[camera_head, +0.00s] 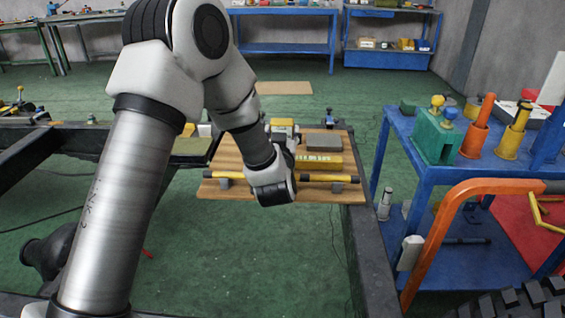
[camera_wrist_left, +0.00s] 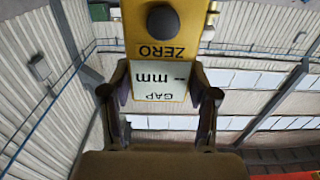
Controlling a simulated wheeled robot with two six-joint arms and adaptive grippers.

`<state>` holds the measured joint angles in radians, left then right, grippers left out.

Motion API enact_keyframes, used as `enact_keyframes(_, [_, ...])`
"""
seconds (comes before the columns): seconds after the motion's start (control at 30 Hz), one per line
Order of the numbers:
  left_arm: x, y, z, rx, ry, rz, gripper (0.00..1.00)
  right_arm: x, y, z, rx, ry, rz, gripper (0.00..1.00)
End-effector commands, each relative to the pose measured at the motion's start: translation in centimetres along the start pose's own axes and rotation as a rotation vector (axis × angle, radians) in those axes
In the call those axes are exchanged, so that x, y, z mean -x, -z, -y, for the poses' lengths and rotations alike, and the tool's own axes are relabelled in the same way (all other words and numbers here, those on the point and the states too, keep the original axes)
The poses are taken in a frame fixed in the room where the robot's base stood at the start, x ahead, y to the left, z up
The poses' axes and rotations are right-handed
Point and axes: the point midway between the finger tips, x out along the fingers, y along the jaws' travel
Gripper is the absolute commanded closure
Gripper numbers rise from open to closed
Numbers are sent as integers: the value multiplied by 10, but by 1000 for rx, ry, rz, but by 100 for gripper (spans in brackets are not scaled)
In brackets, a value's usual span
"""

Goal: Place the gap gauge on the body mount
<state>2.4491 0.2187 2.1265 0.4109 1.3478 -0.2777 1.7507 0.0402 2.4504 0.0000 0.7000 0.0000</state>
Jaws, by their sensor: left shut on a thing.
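My left gripper (camera_wrist_left: 160,96) is shut on the gap gauge (camera_wrist_left: 160,50), a yellow block with a dark round button, the word ZERO and a white "GAP -- mm" display. The lettering is upside down in the left wrist view. In the head view my left arm reaches over a wooden board. Its fingers are mostly hidden there; a yellow and pale block (camera_head: 283,125) shows just beyond the wrist, and I cannot tell for sure if it is the gauge. I cannot pick out the body mount with certainty. My right gripper is not in view.
The wooden board (camera_head: 213,188) carries a yellow lettered bar (camera_head: 318,161), a black-and-yellow rod (camera_head: 325,178) and a grey block (camera_head: 324,142). Black chassis rails (camera_head: 369,255) flank open green floor. A blue cart (camera_head: 397,128) with tools and an orange handle (camera_head: 428,240) stands at right.

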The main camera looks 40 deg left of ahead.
Motion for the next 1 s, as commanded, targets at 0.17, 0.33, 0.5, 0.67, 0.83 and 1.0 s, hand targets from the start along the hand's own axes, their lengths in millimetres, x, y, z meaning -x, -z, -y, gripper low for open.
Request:
enact_keyframes(0.17, [0,-28,0,-1,0,0,87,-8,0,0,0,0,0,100])
enact_keyframes(0.33, [0,-54,0,-1,0,-2,87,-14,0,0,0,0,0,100])
enact_keyframes(0.5, [0,-53,0,2,0,-4,87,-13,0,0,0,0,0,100])
enact_keyframes(0.67, [0,-57,0,1,-1,-3,87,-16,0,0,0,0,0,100])
enact_keyframes(0.83, [0,-57,0,1,-1,-2,15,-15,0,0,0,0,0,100])
enact_keyframes(1.0, [0,-57,0,1,-1,-2,15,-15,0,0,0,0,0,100])
